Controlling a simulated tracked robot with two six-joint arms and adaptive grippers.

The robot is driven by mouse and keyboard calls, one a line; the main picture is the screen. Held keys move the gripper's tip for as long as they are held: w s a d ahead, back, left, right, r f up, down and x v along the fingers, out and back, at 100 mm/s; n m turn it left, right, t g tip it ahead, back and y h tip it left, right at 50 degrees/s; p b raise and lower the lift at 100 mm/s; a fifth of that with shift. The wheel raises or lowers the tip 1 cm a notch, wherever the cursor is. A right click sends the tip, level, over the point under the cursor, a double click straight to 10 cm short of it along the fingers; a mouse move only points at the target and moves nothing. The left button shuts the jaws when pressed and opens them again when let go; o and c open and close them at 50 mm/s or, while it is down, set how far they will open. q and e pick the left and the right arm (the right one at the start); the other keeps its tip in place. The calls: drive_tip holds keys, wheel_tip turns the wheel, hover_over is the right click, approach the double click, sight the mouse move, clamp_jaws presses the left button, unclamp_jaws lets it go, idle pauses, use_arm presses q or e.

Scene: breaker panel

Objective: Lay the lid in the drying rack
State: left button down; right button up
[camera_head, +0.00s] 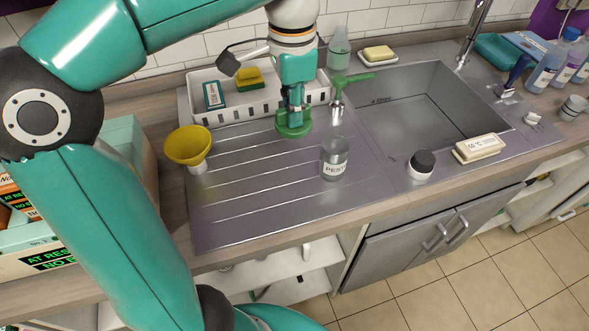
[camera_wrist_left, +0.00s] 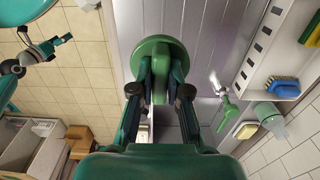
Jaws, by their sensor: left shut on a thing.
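The lid (camera_head: 293,126) is a round green disc. My left gripper (camera_head: 293,106) is shut on it from above, by its raised middle part. In the left wrist view the lid (camera_wrist_left: 158,52) shows between the fingertips (camera_wrist_left: 160,75), over the metal drainboard. The white drying rack (camera_head: 240,114) stands at the back of the drainboard, behind the lid; the lid is just outside its front wall. The rack's slotted wall (camera_wrist_left: 258,55) is at the right in the left wrist view. My right gripper (camera_wrist_left: 45,45) seems to show small at that view's left; its fingers are unclear.
A yellow funnel (camera_head: 188,146), a clear labelled jar (camera_head: 334,160) and a green-handled tap or tool (camera_head: 340,88) stand nearby.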

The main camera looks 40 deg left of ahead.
use_arm(q)
wheel_tip(320, 180, down, 18)
drive_tip(key=shift+r+b, duration=0.25)
drive_tip(key=shift+b, duration=0.45)
drive_tip(key=c, duration=1.1)
unclamp_jaws()
drive_tip(key=shift+c, duration=0.2)
